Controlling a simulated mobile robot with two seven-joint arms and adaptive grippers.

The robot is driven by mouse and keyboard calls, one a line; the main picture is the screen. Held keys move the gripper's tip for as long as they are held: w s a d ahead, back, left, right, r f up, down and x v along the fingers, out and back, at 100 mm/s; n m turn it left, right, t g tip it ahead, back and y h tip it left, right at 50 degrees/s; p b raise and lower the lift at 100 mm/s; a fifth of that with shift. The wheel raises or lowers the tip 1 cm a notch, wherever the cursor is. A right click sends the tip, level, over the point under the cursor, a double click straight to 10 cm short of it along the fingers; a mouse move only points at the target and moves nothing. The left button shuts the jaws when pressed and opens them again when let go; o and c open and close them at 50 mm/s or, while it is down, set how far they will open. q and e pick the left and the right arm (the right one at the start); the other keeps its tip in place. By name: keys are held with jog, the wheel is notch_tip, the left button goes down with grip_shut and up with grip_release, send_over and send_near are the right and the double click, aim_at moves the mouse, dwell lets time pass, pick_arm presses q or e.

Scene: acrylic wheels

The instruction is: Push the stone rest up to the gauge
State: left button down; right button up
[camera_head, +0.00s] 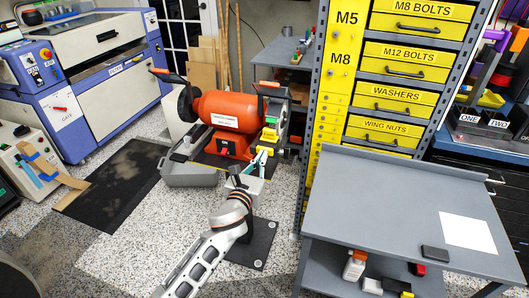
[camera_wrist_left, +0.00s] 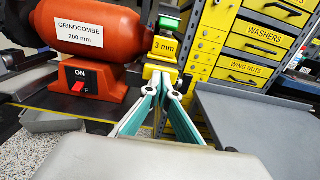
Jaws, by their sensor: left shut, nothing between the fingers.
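The orange-red bench grinder (camera_head: 230,112) stands on a grey stand, and it also shows in the left wrist view (camera_wrist_left: 90,27). A yellow gauge marked 3 mm (camera_wrist_left: 164,47), with a green top, is at its right-hand wheel; it is small in the head view (camera_head: 269,135). Just below it is a yellow block (camera_wrist_left: 154,71), seemingly part of the stone rest (camera_head: 265,151). My left gripper (camera_head: 262,157) is shut and empty, its teal fingertips (camera_wrist_left: 160,80) at the yellow block; I cannot tell whether they touch. Any gap between rest and gauge is hidden. My right gripper is not in view.
A yellow drawer cabinet (camera_head: 398,70) stands right of the grinder. A grey workbench (camera_head: 385,215) with a white sheet (camera_head: 468,233) is at the front right. A grey tray (camera_head: 190,175) sits below the grinder's left side. A dark mat (camera_head: 120,185) lies on the floor.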

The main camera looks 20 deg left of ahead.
pick_arm(q)
jog(key=shift+w, duration=0.95)
dwell(0.4)
jog(key=shift+s, duration=0.15)
jog(key=s+p, duration=0.1)
jog(key=s, duration=0.4)
jog(key=shift+s+a, duration=0.1)
jog(key=shift+s, duration=0.25)
dwell(0.5)
